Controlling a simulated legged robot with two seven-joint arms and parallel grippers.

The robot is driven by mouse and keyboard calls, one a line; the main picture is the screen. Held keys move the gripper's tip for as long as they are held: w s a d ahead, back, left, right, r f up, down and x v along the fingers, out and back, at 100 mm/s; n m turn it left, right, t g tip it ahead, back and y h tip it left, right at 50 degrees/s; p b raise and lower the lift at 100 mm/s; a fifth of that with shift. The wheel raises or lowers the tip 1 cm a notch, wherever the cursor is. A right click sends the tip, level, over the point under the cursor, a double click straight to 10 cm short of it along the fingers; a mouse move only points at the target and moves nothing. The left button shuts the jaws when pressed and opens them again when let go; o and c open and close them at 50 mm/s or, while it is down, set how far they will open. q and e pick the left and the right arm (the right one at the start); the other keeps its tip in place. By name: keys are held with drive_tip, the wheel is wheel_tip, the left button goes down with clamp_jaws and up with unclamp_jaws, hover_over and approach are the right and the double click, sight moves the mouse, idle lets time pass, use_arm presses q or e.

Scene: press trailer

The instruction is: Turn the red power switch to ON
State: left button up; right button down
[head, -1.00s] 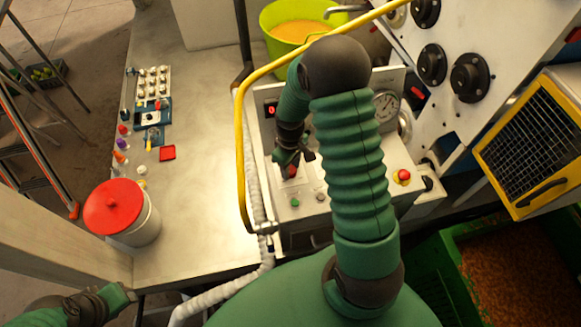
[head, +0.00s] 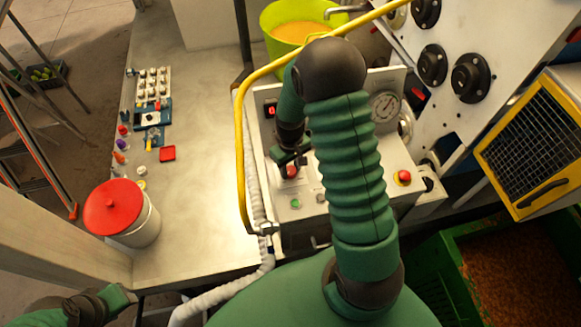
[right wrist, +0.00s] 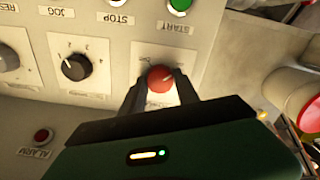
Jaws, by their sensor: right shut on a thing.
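The red power switch (right wrist: 160,79) is a round knob on a pale plate on the press's control panel (right wrist: 215,75). In the right wrist view my right gripper (right wrist: 158,84) has one finger on each side of the knob and is shut on it. In the head view the red knob (head: 291,171) shows just below the right gripper (head: 289,161). The knob's plate markings are mostly hidden, so its setting cannot be read. My left gripper (head: 122,297) is at the lower left edge of the head view, away from the panel, and its fingers are unclear.
A black selector knob (right wrist: 75,67), green START button (right wrist: 179,6) and red ALARM lamp (right wrist: 42,136) are near the switch. A red emergency button (head: 404,177) is on the panel's right. A yellow rail (head: 240,150) borders the panel. A red-lidded bucket (head: 145,225) stands left.

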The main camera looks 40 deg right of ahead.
sight(290, 169)
drive_tip(key=c, duration=1.3)
unclamp_jaws()
drive_tip(key=shift+w, duration=0.1)
drive_tip(key=o, duration=0.4)
drive_tip(key=shift+w+f, duration=0.1)
wheel_tip(290, 169, up, 17)
drive_tip(key=b, duration=0.3)
drive_tip(key=shift+d+f, duration=0.15)
